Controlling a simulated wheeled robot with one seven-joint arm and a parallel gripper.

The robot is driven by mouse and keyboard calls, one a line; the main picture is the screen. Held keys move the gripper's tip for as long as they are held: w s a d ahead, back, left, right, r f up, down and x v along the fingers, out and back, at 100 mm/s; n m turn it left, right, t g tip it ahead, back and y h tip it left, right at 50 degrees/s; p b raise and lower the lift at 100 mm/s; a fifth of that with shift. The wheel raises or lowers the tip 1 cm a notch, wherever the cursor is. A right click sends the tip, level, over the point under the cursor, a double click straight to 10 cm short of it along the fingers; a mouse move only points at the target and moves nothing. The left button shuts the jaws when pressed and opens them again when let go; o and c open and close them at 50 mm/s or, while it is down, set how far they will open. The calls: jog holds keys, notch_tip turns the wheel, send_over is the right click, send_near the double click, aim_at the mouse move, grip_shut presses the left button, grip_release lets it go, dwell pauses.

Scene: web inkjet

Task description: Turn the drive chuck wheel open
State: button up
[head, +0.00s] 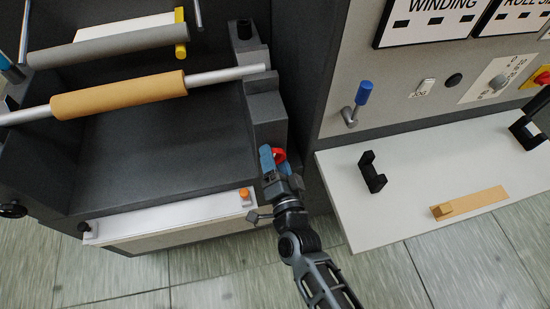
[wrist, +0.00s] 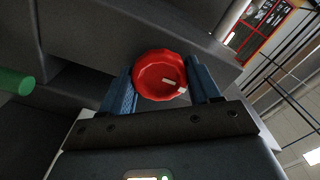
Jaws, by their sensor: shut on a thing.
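The drive chuck wheel is a red round knob (wrist: 160,75) with a faceted rim and a pale mark on its face. In the wrist view it sits between the two blue fingers of my gripper (wrist: 164,88), which are shut on its sides. In the head view my gripper (head: 270,160) is at the front right of the dark machine, below the chuck block. Only a bit of the red wheel (head: 279,155) shows there, beside the blue fingers. The wheel's mounting is hidden behind it.
A tan roll on a silver shaft (head: 118,95) lies across the dark machine. A white-topped shelf (head: 410,210) with black brackets and a wooden piece is on the right. Above it is a panel with a blue-handled lever (head: 363,93). A green cylinder (wrist: 16,82) shows at left in the wrist view.

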jog(key=o, duration=1.1)
jog(key=shift+c, duration=0.2)
jog(key=b+v, duration=0.1)
jog(key=v, duration=0.6)
jog(key=shift+s, duration=0.4)
jog(key=shift+d, duration=0.15)
